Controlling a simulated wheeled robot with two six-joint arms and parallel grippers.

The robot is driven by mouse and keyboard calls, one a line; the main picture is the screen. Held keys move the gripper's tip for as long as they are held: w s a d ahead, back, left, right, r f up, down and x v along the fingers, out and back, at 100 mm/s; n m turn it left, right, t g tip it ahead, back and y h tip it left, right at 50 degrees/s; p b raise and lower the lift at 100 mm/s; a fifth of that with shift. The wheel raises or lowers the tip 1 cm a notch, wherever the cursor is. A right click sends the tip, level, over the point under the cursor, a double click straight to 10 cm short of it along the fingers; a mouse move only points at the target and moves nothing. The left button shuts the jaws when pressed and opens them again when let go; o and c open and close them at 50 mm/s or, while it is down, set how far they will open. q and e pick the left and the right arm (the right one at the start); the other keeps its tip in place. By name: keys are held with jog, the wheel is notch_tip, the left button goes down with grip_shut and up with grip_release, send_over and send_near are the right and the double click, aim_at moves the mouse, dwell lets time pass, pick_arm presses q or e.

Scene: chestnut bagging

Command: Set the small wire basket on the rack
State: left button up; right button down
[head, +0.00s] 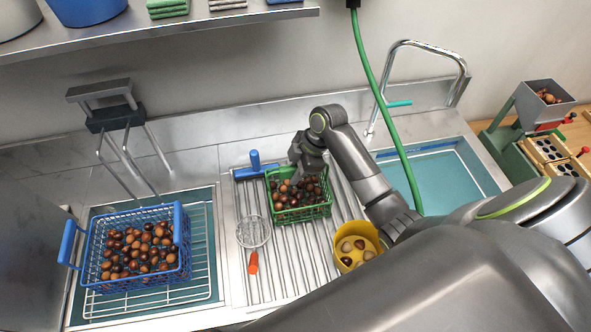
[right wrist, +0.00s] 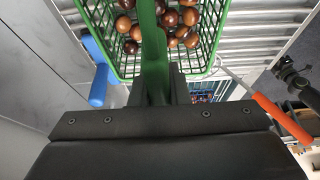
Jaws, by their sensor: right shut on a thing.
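The small green wire basket (head: 307,214), filled with brown chestnuts, is over the metal bar rack (head: 297,262) in the middle of the counter in the head view. It looks level, near the rack's back end; I cannot tell whether its bottom touches the bars. My left gripper is not in view.
A blue-handled tool (head: 256,168) lies by the basket, and a round skimmer (head: 253,232) with an orange handle lies to its left. A yellow pot (head: 341,236) stands to the right. A blue basket (head: 92,262) of chestnuts sits in the left sink. A green hose (head: 372,90) hangs behind.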

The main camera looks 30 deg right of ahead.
jog(key=shift+f, duration=0.1)
jog(key=c, duration=1.4)
grip_release()
jog(key=b+v, duration=0.3)
jog(key=v, duration=0.8)
jog(key=shift+d, duration=0.1)
jog(key=shift+s+d+r+b, duration=0.15)
jog(key=shift+r+b, duration=0.15)
jog(key=shift+r, duration=0.3)
jog(key=shift+f, duration=0.1)
